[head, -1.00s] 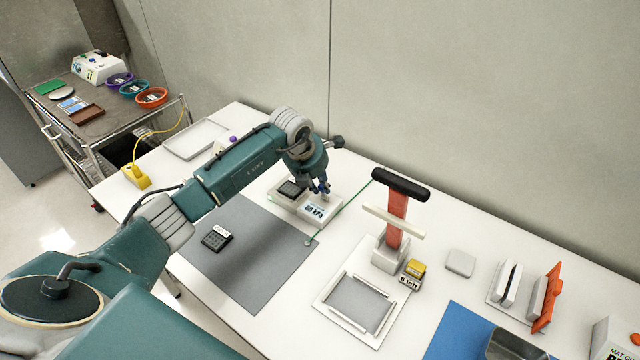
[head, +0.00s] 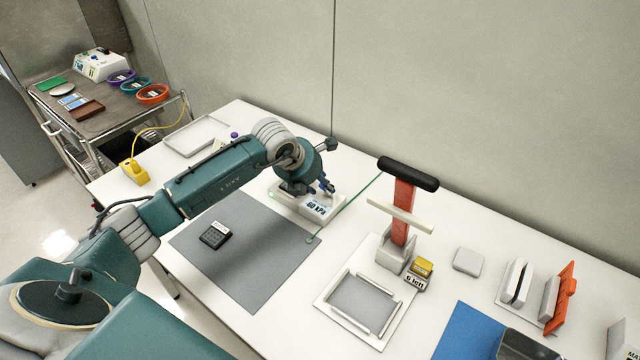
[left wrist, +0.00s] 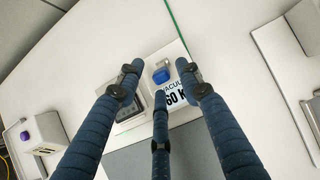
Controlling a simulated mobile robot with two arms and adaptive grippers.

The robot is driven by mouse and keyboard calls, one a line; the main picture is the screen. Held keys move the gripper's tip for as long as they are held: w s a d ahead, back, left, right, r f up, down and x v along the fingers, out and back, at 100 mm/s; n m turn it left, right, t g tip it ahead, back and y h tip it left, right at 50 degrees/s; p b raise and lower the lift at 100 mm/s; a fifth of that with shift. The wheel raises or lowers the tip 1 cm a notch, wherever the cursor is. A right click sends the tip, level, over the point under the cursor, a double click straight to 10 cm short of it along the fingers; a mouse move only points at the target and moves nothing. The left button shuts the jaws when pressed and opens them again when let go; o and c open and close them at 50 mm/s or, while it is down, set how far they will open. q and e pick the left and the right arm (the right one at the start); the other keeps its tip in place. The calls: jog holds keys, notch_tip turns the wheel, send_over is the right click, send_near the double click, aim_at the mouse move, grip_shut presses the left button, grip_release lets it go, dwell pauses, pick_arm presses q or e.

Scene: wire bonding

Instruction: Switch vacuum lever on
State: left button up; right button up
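The vacuum unit is a low white box (head: 298,206) with a kPa label at the back edge of the grey mat (head: 250,255). A small green light shows at its left end. In the left wrist view the label (left wrist: 173,98) is partly hidden by a finger. My left gripper (head: 325,187) is over the unit. My right gripper is out of view.
A black calculator-like device (head: 215,235) lies on the mat. A red press with a black handle (head: 408,174) stands right of the unit. A green line runs behind the gripper. A grey tray (head: 196,135) lies at the back left. The mat's front is clear.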

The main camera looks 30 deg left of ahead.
pick_arm(q)
jog(key=shift+s+r, duration=0.15)
jog(key=d+v, duration=0.1)
jog(key=v, duration=1)
jog(key=shift+a+r, duration=0.25)
jog(key=shift+a, duration=0.25)
jog(key=shift+s, duration=0.1)
